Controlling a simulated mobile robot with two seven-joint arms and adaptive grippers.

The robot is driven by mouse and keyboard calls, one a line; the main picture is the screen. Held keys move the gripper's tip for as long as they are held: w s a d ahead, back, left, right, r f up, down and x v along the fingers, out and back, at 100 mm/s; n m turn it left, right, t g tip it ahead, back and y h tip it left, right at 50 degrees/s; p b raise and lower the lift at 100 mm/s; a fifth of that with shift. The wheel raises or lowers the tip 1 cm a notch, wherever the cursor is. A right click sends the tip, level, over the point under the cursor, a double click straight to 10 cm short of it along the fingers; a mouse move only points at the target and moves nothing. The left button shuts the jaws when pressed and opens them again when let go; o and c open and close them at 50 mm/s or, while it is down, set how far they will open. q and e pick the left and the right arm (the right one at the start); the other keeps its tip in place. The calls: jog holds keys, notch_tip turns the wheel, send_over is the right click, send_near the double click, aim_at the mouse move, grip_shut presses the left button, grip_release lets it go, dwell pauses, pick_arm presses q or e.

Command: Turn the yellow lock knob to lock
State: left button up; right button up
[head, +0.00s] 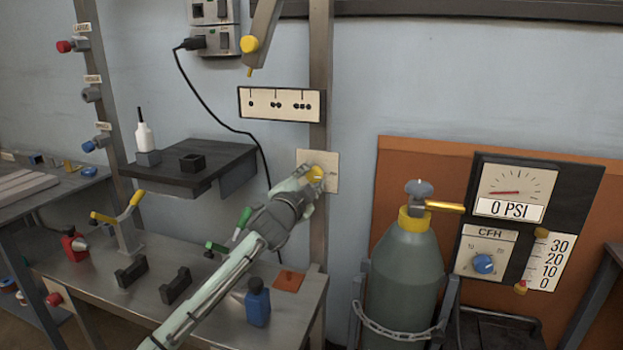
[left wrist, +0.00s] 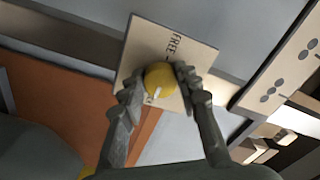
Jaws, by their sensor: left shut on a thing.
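The yellow lock knob (head: 315,174) sits on a cream plate (head: 332,172) fixed to the grey post. In the left wrist view the knob (left wrist: 160,78) is round, with a pale mark on its lower part. The plate (left wrist: 140,50) reads "FREE" near its upper side; other lettering below the knob is mostly hidden. My left gripper (head: 312,178) reaches the knob from the lower left. In the left wrist view its two fingers (left wrist: 156,84) are on either side of the knob, shut on it. My right gripper is not in view.
A cream panel with dots (head: 281,104) is above the plate. A yellow-tipped lever (head: 250,44) hangs higher up. A green gas cylinder (head: 403,275) and gauge board (head: 555,190) stand to the right. The bench (head: 230,300) below holds a blue bottle (head: 257,305).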

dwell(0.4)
pick_arm(q)
jog(key=o, duration=1.2)
jog(key=shift+c, duration=0.2)
jog(key=shift+s+a, duration=0.1)
jog(key=shift+s, duration=0.15)
jog(key=v, duration=1.1)
jog(key=shift+s, duration=0.25)
